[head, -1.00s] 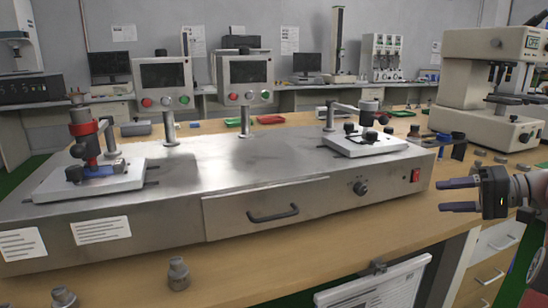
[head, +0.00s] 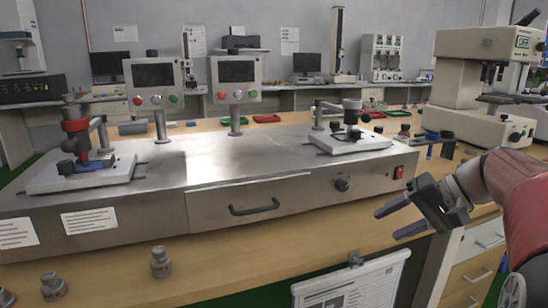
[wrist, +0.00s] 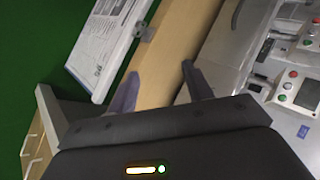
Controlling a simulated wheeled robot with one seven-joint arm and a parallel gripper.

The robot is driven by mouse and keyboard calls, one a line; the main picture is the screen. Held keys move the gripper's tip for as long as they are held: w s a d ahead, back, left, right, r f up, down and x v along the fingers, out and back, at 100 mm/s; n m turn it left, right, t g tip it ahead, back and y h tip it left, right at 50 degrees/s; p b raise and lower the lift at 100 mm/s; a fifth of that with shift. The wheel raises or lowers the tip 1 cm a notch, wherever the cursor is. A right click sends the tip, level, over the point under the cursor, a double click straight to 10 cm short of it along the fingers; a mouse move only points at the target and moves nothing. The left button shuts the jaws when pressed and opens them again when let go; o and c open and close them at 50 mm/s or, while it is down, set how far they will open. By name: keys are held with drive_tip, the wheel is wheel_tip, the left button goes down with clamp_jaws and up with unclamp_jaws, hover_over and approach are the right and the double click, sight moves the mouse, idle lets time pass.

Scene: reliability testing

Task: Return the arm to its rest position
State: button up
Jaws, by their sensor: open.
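My gripper (head: 402,218) is at the right in the head view, in front of the right end of the steel test machine (head: 265,190) and near the table's front edge. Its two dark fingers point left and stand apart, with nothing between them. My red and grey arm comes in from the right edge. In the wrist view my gripper (wrist: 158,85) shows its two fingers apart over the wooden table edge (wrist: 178,45), with the machine to the right. The fingers look clear of the machine.
A clipboard with a printed sheet (head: 350,284) hangs on the table's front. A microscope (head: 485,85) stands at the back right. Small metal parts (head: 160,262) stand on the table at the front left.

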drive_tip(key=s+a+f+n+h, duration=0.1)
drive_tip(key=s+a+f+h, duration=0.2)
drive_tip(key=s, duration=0.3)
drive_tip(key=s+a+f+n+t+h, duration=0.1)
drive_tip(key=s+a+f+h, duration=0.2)
drive_tip(key=s, duration=0.4)
drive_tip(key=s+a+f+h, duration=0.2)
drive_tip(key=s+a+f, duration=0.1)
drive_tip(key=s+f, duration=0.2)
drive_tip(key=shift+s+f+n+t+h, duration=0.3)
drive_tip(key=shift+s+f+n+h, duration=0.1)
drive_tip(key=shift+s, duration=0.65)
drive_tip(key=shift+a, duration=0.1)
